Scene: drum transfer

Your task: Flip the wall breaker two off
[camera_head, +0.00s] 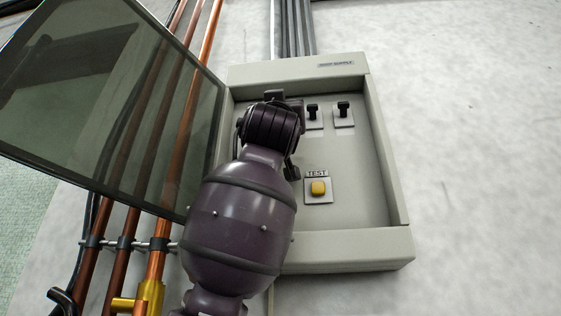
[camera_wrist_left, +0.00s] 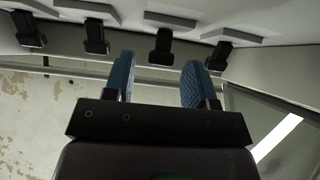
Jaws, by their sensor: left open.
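An open grey breaker box (camera_head: 390,165) hangs on the wall. Two black toggle switches, one left (camera_head: 313,110) and one at the far right (camera_head: 344,108), show in the head view; my left arm hides the box's left part. In the left wrist view several black switches form a row. My left gripper (camera_wrist_left: 157,64) is open, with blue fingers. The switch second from the door side (camera_wrist_left: 162,46) appears in the gap between its fingertips; contact cannot be told. No number labels are readable. My right gripper is not in view.
The glass door (camera_head: 110,95) stands open at the left, and it also shows at right in the left wrist view (camera_wrist_left: 265,115). Copper pipes (camera_head: 195,80) run beside the box. A yellow TEST button (camera_head: 318,187) sits below the switches. A dark knob (camera_head: 291,172) is partly hidden by my arm.

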